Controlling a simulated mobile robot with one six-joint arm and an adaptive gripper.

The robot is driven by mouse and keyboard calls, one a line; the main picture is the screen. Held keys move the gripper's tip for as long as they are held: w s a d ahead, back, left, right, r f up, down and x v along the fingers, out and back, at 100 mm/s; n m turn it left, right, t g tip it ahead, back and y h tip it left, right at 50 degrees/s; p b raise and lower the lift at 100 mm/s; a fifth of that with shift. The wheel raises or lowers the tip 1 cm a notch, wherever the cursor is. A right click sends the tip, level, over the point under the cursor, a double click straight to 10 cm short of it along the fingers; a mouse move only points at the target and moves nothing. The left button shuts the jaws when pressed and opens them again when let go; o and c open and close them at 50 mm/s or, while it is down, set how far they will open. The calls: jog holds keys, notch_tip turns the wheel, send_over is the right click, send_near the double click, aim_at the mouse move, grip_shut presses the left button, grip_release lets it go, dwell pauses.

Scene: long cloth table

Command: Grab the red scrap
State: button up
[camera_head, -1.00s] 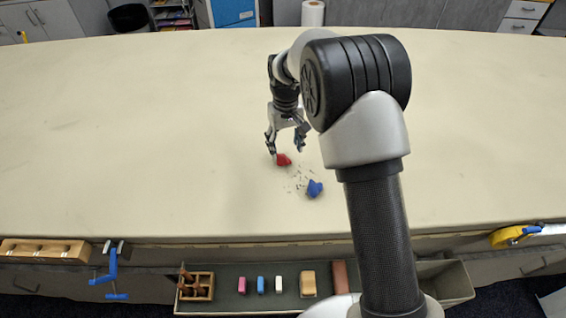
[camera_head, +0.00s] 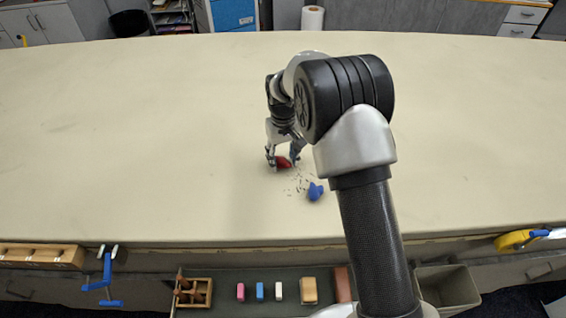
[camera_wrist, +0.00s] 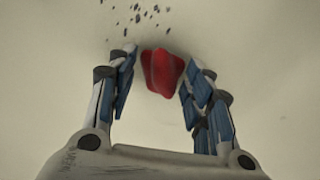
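The red scrap (camera_head: 283,162) lies on the cloth table, and it also shows in the wrist view (camera_wrist: 161,71) as a crumpled red lump. My gripper (camera_head: 283,163) is low over the table with a finger on each side of the scrap. In the wrist view my gripper (camera_wrist: 155,72) is open, and the scrap sits between the fingertips. A gap shows between the scrap and each finger there, narrower on the right. Part of the scrap is hidden by the fingers in the head view.
A blue scrap (camera_head: 315,191) lies just in front and to the right of the red one. Small dark crumbs (camera_wrist: 137,13) are scattered close by. A tray (camera_head: 225,300) with small blocks runs along the table's front edge. The cloth table (camera_head: 130,130) is otherwise clear.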

jog(key=c, duration=0.6)
jog(key=shift+o, duration=0.2)
